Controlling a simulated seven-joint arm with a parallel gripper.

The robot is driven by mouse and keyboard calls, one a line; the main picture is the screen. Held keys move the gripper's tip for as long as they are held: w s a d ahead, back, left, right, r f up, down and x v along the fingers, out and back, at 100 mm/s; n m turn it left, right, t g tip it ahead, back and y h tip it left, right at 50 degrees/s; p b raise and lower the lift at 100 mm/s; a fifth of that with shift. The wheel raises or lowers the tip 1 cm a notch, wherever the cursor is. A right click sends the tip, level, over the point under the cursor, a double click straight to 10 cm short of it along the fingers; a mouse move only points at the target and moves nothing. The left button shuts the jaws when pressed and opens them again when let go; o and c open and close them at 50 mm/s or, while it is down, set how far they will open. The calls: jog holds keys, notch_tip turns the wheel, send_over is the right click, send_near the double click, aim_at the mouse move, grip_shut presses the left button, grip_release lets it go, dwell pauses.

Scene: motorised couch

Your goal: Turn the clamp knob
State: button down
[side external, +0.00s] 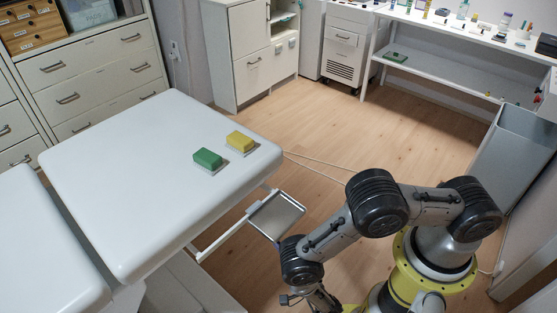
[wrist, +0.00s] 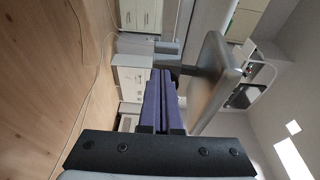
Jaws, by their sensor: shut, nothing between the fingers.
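My gripper shows in the wrist view (wrist: 161,74) as two long purple fingers closed together, with nothing between them. Beyond the fingertips is a dark part (wrist: 184,69) beside a grey slab-like body. It may be the clamp knob, but I cannot tell for sure. I cannot tell whether the fingertips touch it. In the side external view, my wrist is low at the bottom edge and the fingers are not clearly seen. No clamp knob can be made out there. The white couch (side external: 110,200) fills the left, with a side rail (side external: 232,226) along its near edge.
A metal tray (side external: 277,214) sticks out from the couch, close to my forearm. A green block (side external: 207,158) and a yellow block (side external: 240,141) lie on the couch. A grey bin (side external: 512,150) stands at the right. The wooden floor (side external: 330,120) behind is mostly clear, apart from a thin cable.

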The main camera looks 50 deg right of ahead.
jog(key=s, duration=0.4)
dwell(0.3)
jog(key=shift+w+d+r, duration=0.1)
jog(key=shift+w+r, duration=0.35)
jog(key=shift+w, duration=0.55)
jog(key=shift+w+r, duration=0.4)
jog(key=shift+w, duration=0.65)
jog(key=shift+w+d+r, duration=0.1)
jog(key=shift+w+r, duration=0.35)
jog(key=shift+w, duration=0.55)
jog(key=shift+d+f, duration=0.25)
jog(key=shift+d, duration=0.3)
jog(key=shift+f, duration=0.9)
jog(key=shift+a, duration=0.2)
